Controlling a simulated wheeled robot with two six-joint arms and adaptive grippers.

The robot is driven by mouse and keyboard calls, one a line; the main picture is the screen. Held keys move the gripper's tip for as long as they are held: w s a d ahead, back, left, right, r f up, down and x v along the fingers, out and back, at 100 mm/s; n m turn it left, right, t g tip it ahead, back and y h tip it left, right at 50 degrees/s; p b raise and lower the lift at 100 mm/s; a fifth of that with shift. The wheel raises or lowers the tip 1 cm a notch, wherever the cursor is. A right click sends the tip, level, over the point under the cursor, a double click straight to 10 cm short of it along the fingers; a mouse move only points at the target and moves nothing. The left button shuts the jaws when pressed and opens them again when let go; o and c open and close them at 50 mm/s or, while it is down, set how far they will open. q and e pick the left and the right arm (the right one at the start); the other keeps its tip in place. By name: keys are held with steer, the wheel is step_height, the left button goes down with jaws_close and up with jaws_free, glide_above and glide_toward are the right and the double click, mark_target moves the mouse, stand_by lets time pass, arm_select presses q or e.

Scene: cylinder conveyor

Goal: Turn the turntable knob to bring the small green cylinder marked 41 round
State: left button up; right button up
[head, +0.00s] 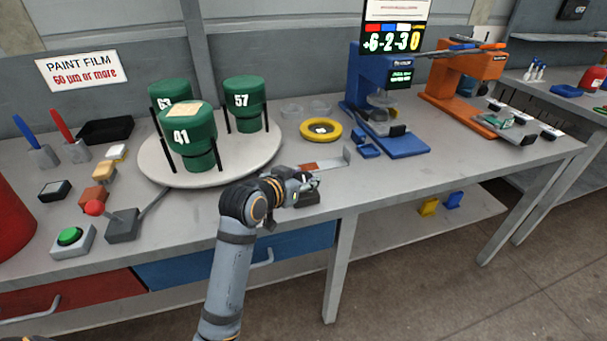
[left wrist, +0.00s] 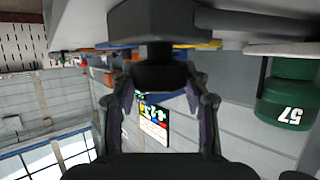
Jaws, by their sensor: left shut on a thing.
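The green cylinder marked 41 (head: 188,137) stands upright at the front of the round pale turntable (head: 245,163), with a tan patch on its top. A green cylinder marked 57 (head: 245,105) stands behind it to the right; it also shows at the right of the left wrist view (left wrist: 289,98). A third green cylinder (head: 168,92) is partly hidden behind 41. My left gripper (head: 302,187) is right of the turntable, near the table's front edge. It is shut on a dark knob (head: 310,199), which shows between the fingers in the left wrist view (left wrist: 160,75). My right gripper is not in view.
A yellow ring (head: 321,131) and a blue stand (head: 400,143) are behind and right of my left gripper. A red-tipped lever (head: 95,208), a green button (head: 70,237) and small blocks stand left of the turntable. The right front tabletop is mostly bare.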

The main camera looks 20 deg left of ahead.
arm_select(q)
steer(key=shift+n+y, duration=0.3)
steer(key=shift+f, duration=0.1)
steer(key=o, duration=1.1)
steer(key=shift+o, duration=0.2)
steer(key=shift+s, duration=0.1)
steer(key=v, duration=0.7)
steer(key=shift+s+a, duration=0.1)
steer(key=shift+s, duration=0.1)
steer(key=shift+p, duration=0.35)
